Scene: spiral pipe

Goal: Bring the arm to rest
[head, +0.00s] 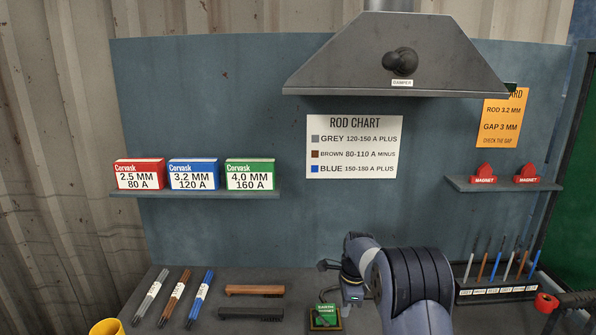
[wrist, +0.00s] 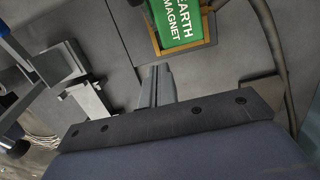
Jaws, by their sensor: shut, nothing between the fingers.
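My arm (head: 408,278) reaches over the bench from the lower right in the head view. My gripper (wrist: 157,82) shows in the wrist view with its grey fingers together and nothing between them. In the head view my gripper (head: 352,292) is partly hidden by my arm. A green block labelled EARTH MAGNET (wrist: 182,22) sits just beyond the fingertips in the wrist view, apart from them in the picture. In the head view the same green block (head: 325,315) lies on the bench just left of my gripper.
Grey rods (head: 151,297), brown rods (head: 177,297) and blue rods (head: 201,298) lie at the left of the bench. A rod rack (head: 496,291) stands right. A hood (head: 390,60) hangs above.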

